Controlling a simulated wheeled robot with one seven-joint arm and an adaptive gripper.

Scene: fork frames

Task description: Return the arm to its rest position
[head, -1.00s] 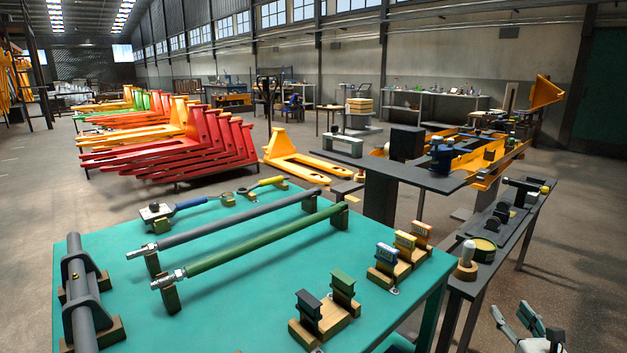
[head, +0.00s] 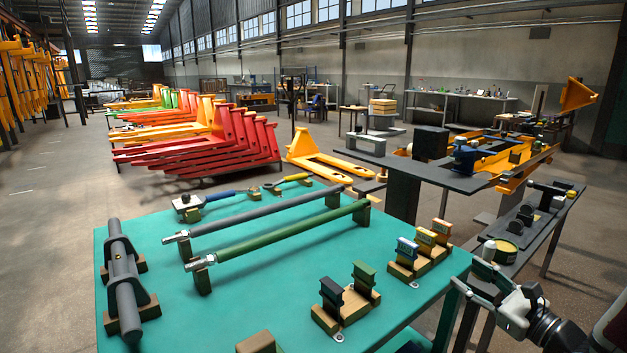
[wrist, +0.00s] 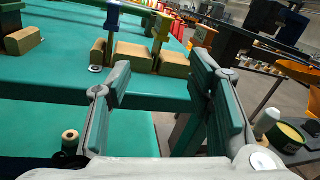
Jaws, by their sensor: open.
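My gripper (head: 493,292) is at the lower right of the head view, beside the right edge of the teal table (head: 240,299). In the wrist view my gripper (wrist: 160,82) has its two fingers spread wide, with nothing between them. Beyond the fingertips, wooden blocks (wrist: 133,55) holding a blue and a yellow piece stand on the teal table. Part of my arm shows at the lower right corner of the head view.
The teal table carries a grey rod (head: 262,214), a green rod (head: 280,236) and wooden holders with coloured pieces (head: 345,306). A dark narrow bench (head: 540,222) stands close to my gripper on the right. Yellow and red pallet trucks (head: 205,150) stand behind. Open floor lies at left.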

